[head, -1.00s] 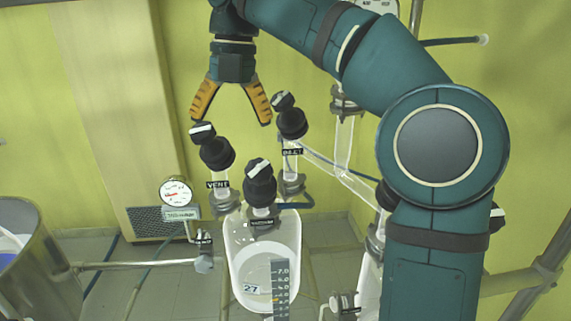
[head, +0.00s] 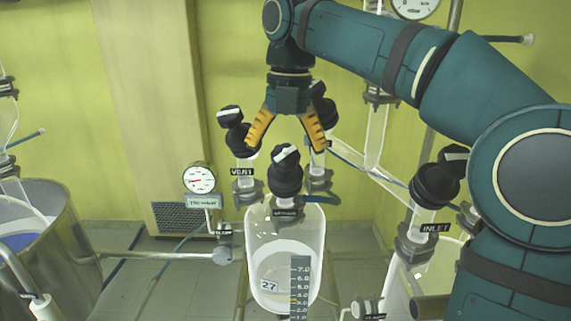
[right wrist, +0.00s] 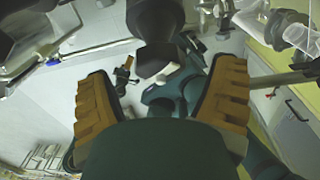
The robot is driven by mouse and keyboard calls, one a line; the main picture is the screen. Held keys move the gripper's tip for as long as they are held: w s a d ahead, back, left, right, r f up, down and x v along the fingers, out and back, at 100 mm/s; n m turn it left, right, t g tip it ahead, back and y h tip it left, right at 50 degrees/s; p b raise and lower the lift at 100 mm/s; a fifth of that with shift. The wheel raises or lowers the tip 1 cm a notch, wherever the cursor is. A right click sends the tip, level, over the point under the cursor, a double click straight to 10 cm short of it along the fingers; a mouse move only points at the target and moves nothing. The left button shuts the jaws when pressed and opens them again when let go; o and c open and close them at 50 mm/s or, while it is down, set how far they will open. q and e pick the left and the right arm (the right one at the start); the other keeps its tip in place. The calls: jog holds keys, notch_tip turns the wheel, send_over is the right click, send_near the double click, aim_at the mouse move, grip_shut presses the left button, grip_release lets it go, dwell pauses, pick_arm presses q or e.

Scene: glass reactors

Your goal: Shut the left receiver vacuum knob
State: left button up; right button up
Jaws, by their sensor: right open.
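A black knob (head: 286,172) with a white stripe stands on top of the clear receiver vessel (head: 262,240) marked 27, in the middle of the head view. The small label under it is too blurred to read surely. My right gripper (head: 286,140) is open and empty, pointing down, with its orange fingers to either side of the knob's top in the head view. In the right wrist view a dark knob with a white mark (right wrist: 155,50) shows just beyond and between the fingertips (right wrist: 163,75). I cannot tell any contact. My left gripper is not in view.
A knob labelled VENT (head: 240,138) stands close left of the fingers; another black knob (head: 326,108) is partly hidden behind the right finger. An INLET knob (head: 436,186) stands to the right near my arm. A pressure gauge (head: 198,178) and metal pot (head: 45,245) are at left.

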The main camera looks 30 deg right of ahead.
jog(key=shift+f, duration=1.1)
jog(key=c, duration=1.2)
jog(key=shift+m, duration=0.3)
